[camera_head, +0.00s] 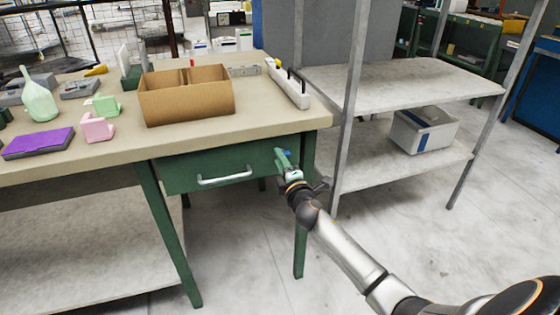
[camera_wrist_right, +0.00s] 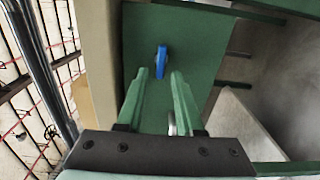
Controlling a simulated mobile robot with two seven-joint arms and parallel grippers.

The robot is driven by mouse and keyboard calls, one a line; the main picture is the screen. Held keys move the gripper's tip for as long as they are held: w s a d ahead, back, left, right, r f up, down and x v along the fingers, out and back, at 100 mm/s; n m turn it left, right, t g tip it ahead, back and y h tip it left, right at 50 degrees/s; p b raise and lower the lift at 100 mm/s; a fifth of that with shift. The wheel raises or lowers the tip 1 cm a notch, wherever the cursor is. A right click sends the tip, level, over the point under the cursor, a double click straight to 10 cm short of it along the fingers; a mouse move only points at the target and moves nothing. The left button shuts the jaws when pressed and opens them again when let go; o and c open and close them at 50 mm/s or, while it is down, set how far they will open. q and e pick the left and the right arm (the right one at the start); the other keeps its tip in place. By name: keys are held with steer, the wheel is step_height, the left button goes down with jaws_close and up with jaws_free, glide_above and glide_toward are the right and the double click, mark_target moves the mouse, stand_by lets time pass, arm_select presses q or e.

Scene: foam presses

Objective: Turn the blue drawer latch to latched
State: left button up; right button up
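The blue drawer latch (camera_wrist_right: 161,62) is on the green drawer front in the right wrist view. It is a small elongated handle, with its long side running roughly up and down that picture. In the head view only a bit of blue (camera_head: 286,152) shows at the right end of the green drawer (camera_head: 222,166), mostly hidden by my right gripper (camera_head: 282,158). The green fingers of my right gripper (camera_wrist_right: 160,74) are apart, with the latch's near end in the gap between the tips. Contact cannot be told. My left gripper is not in view.
The drawer's silver handle (camera_head: 225,178) is left of the latch. The workbench top (camera_head: 200,135) carries a cardboard box (camera_head: 186,98), a white power strip (camera_head: 288,85) and a purple pad (camera_head: 39,142). A metal shelf rack (camera_head: 345,100) stands close on the right.

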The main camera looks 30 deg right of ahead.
steer(key=shift+o, duration=0.3)
steer(key=shift+s, duration=0.1)
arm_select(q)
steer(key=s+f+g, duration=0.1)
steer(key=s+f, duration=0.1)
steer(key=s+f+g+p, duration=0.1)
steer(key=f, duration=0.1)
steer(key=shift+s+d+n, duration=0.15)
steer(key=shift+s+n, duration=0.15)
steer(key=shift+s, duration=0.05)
arm_select(e)
steer(key=v, duration=1.2)
steer(key=shift+s+a, duration=0.1)
steer(key=shift+s, duration=0.05)
